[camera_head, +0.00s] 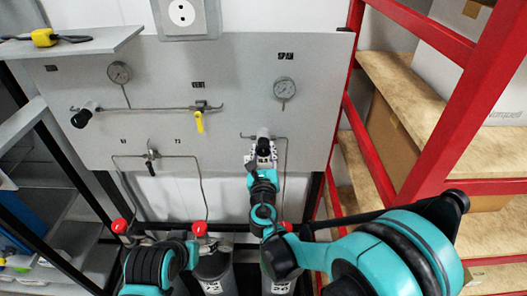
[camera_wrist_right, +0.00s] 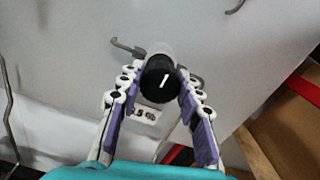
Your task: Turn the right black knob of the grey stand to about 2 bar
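The grey stand (camera_head: 232,80) is an upright panel. Its right black knob (camera_head: 264,146) is low on the right side, below the right round gauge (camera_head: 285,88), whose reading is too small to tell. In the right wrist view the knob (camera_wrist_right: 160,80) faces me, with a short white mark tilted slightly right of upright. My right gripper (camera_head: 262,158) is at the knob, one finger on each side in the wrist view (camera_wrist_right: 161,78). The fingers are very near the knob's sides; I cannot tell whether they touch it.
A second black knob (camera_head: 82,117), a left gauge (camera_head: 119,72) and a yellow valve handle (camera_head: 199,122) are on the panel. Thin pipes run beside the gripper. Red-framed wooden shelves (camera_head: 400,85) stand close on the right. Cylinders with red caps (camera_head: 200,228) stand below.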

